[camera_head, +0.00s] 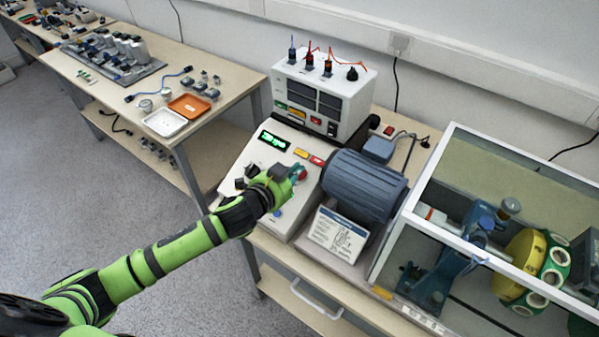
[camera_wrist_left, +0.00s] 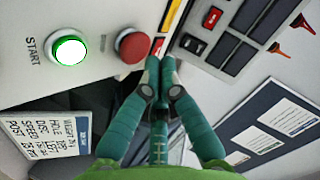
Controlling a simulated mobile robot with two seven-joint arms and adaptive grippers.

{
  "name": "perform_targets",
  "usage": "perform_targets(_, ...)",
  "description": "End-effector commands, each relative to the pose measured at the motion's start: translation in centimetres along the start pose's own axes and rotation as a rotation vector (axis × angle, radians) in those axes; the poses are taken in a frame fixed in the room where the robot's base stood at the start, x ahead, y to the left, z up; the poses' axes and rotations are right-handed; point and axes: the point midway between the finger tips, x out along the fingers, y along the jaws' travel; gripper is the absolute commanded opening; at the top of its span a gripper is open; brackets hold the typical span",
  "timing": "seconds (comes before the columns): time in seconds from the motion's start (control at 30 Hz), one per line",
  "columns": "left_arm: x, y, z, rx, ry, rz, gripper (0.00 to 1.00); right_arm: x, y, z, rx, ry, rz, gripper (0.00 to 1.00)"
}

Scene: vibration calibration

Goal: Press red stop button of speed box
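The speed box (camera_head: 240,158) is the pale sloped console with a lit green display (camera_head: 274,140). Its round red stop button (camera_wrist_left: 131,46) shows in the left wrist view, beside a lit green START button (camera_wrist_left: 70,50). In the head view the red button (camera_head: 303,174) is partly hidden by my left gripper (camera_head: 297,175). My left gripper's teal fingers (camera_wrist_left: 158,72) are together and empty. In the left wrist view their tips appear just right of and below the red button; whether they touch the panel I cannot tell. My right gripper is out of view.
A blue-grey motor (camera_head: 365,186) stands right of the speed box, with a label card (camera_head: 340,236) in front. A white meter unit (camera_head: 345,95) with leads stands behind. A glass-sided enclosure (camera_head: 420,205) is at the right. A side table (camera_head: 215,65) holds trays and parts.

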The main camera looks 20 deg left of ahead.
Motion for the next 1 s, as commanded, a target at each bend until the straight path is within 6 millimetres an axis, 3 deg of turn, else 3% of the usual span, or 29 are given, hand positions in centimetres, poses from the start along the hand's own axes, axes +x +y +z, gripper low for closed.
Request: perform_targets(1.0,0.60,0.41,0.43,0.000,0.000,0.000,0.00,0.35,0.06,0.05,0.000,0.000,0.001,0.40)
